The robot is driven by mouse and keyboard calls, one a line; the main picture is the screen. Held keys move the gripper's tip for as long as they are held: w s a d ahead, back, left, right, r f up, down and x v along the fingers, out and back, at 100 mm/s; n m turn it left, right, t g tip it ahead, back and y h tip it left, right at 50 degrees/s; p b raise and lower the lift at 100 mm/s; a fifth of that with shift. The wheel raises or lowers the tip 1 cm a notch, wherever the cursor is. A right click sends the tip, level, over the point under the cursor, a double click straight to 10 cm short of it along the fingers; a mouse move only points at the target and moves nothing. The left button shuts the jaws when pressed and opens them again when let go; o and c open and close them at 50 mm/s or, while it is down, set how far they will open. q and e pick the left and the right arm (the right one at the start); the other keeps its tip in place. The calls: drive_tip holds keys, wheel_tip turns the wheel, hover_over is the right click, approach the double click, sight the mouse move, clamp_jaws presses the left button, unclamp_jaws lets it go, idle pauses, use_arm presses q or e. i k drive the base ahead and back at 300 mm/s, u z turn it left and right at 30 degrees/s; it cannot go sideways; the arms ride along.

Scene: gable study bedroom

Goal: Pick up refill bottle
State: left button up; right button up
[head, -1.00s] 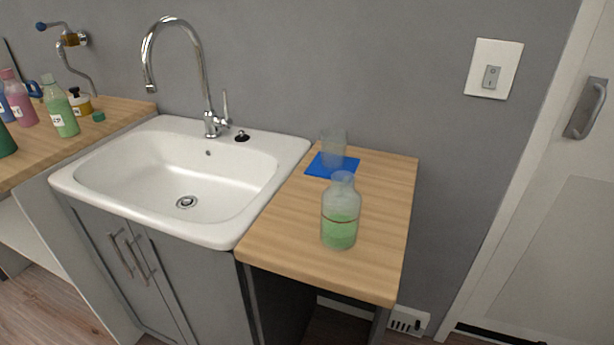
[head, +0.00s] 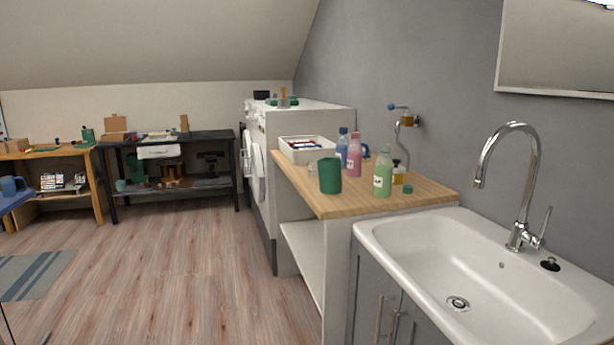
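Several bottles stand on the wooden counter left of the sink. I cannot tell which of these, if any, is the refill bottle. The clear bottle partly filled with green liquid, seen earlier right of the sink, is outside the present view. Neither gripper shows in the head view.
The wooden counter (head: 415,191) also holds a dark green cup (head: 330,176), a small green cap (head: 408,189) and a white tray (head: 307,150). The white sink (head: 400,232) is at right. Open wood floor (head: 190,270) lies at left; a dark shelf table (head: 215,135) stands behind.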

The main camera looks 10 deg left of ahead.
sight(384, 165)
drive_tip(key=u, duration=1.25)
drive_tip(key=i, duration=2.1)
drive_tip(key=z, duration=3.1)
